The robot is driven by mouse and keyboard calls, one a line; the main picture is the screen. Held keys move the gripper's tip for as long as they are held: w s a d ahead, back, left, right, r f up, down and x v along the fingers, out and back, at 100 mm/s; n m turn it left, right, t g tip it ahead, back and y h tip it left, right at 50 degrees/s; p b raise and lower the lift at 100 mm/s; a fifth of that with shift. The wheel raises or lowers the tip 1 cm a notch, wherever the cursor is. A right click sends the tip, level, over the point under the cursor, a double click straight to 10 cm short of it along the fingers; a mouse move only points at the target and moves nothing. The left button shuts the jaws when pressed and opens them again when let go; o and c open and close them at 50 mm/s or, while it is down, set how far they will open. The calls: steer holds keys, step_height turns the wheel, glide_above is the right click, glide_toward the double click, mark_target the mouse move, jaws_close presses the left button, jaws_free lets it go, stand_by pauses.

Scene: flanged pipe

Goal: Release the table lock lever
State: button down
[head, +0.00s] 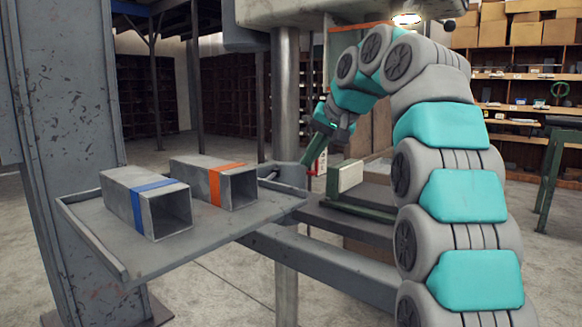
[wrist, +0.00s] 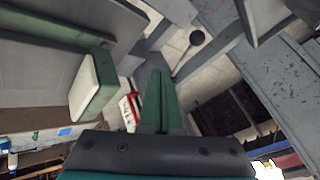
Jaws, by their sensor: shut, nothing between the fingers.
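A dark round knob (wrist: 196,38) shows in the wrist view beyond my fingertips, and it looks like the end of the lock lever. A thin dark bar (head: 270,175) beside the column in the head view may be the same lever, but it is too small to be sure. My gripper (head: 306,162) points down and left beside the grey column (head: 287,100). Its green fingers (wrist: 159,75) are closed together with nothing between them. In the wrist view the fingertips are apart from the knob, which lies ahead and a little right.
A grey tray (head: 95,245) holds a blue-banded square tube (head: 150,200) and an orange-banded one (head: 215,181). A white-faced block (head: 345,176) on a green bracket stands close right of my gripper; it also shows in the wrist view (wrist: 92,88). Grey beams (head: 330,262) run below.

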mark_target(268, 180)
steer(key=w+a+f, duration=0.5)
steer(key=a+f, duration=0.1)
steer(key=a, duration=0.1)
steer(key=shift+w+a+f, duration=0.3)
steer(key=shift+a+f, duration=0.05)
stand_by(0.4)
